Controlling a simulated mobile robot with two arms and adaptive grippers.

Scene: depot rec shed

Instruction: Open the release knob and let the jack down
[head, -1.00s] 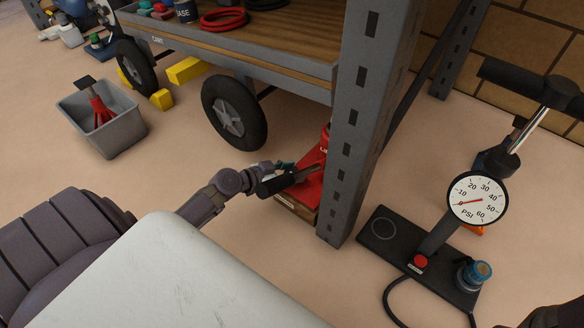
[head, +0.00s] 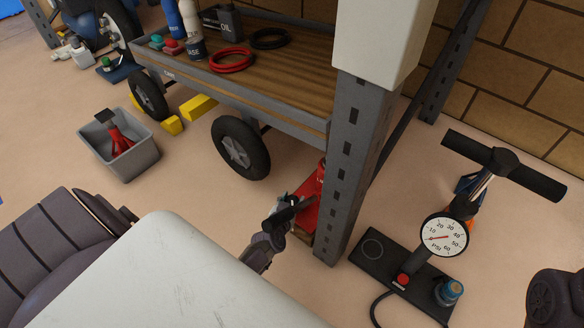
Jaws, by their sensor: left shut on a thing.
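The red jack (head: 313,190) stands on the floor under the near corner of the cart (head: 290,126), partly hidden behind a grey slotted post. My left gripper (head: 284,211) is down low at the jack's front left side, close to its base. It is shut on a small part at the jack's front. The fingers and a dark, slanting piece cover that part, so I cannot make out its shape. The release knob cannot be told apart there.
The grey slotted post (head: 345,185) stands close to the right of the jack. A foot pump with a pressure gauge (head: 443,235) stands right of it. A cart wheel (head: 240,148) and a grey bin (head: 120,150) are at the left.

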